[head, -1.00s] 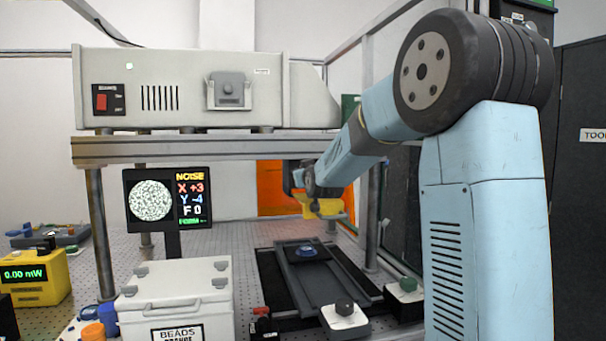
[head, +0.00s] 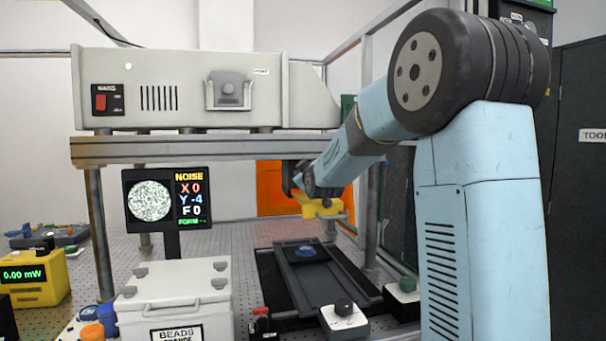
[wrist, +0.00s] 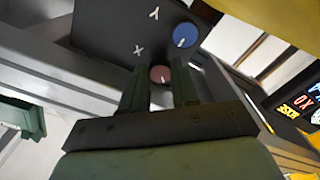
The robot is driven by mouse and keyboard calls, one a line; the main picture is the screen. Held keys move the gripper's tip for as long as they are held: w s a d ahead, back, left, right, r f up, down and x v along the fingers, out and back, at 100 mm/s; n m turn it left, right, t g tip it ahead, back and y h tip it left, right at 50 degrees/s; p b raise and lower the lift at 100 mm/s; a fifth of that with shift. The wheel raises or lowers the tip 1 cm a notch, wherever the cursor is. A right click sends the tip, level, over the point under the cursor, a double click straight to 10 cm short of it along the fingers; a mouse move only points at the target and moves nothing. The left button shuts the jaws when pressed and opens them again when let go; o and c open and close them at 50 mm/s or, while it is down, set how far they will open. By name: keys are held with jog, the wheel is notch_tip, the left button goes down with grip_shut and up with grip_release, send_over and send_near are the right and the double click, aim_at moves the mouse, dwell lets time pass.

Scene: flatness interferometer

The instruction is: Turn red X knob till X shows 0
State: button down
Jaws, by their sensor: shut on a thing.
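The small screen (head: 192,197) in the head view reads X 0, Y -4, F 0, with NOISE above and a speckled round picture beside the numbers. In the wrist view, the red X knob (wrist: 160,75) sits on a dark panel (wrist: 120,35) beside a white X mark. My gripper (wrist: 160,82) is shut on the red knob, one finger on each side of it. The blue knob (wrist: 185,35) by the Y mark is just beyond, clear of the fingers. In the head view the red knob is hidden, and my arm reaches in under the frame's top beam.
A dark stage (head: 312,270) with a blue disc lies on the perforated table. A beige instrument (head: 180,88) rests on the beam above.

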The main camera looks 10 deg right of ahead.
jog(key=shift+a, duration=0.1)
jog(key=c, duration=0.8)
grip_release()
jog(key=shift+c, duration=0.2)
jog(key=s, duration=1.4)
jog(key=shift+w+f, duration=0.1)
dwell(0.7)
